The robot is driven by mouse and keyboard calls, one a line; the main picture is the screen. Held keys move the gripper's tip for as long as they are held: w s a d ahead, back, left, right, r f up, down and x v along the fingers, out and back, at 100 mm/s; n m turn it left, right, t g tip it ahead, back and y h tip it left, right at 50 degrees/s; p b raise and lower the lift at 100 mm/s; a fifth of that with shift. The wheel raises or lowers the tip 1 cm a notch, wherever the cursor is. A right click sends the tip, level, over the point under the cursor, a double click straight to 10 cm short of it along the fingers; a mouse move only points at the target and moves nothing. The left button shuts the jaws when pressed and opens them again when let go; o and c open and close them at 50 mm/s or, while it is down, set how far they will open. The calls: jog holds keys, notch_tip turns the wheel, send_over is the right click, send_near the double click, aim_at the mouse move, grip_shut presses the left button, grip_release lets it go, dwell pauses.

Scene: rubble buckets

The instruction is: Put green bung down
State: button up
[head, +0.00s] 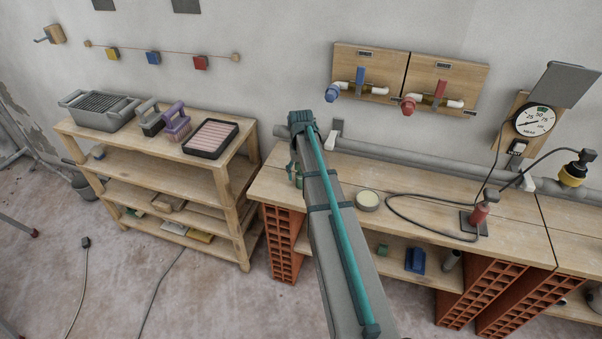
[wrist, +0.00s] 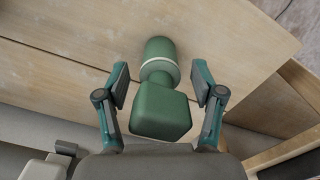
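The green bung (wrist: 160,110) has a blocky head, a pale ring and a rounded cylindrical end. In the wrist view its head is nearest the camera and its rounded end is toward the wooden bench top (wrist: 60,75). My gripper (wrist: 159,78) is open, with one finger on each side of the bung and narrow gaps showing beside it. The bung seems to stand on the bench, though its contact is hard to see. In the head view a bit of green (head: 298,180) shows beside my arm, which hides most of the gripper.
A round pale tin (head: 367,200) stands on the bench right of my arm. A cable and a red-handled tool (head: 479,212) lie farther right. A grey pipe (head: 410,160) runs along the wall behind. A wooden shelf (head: 170,150) with trays stands left.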

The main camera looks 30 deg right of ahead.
jog(key=shift+r, duration=0.1)
notch_tip(320, 180, up, 12)
jog(key=shift+r+b, duration=0.1)
jog(key=shift+b, duration=0.75)
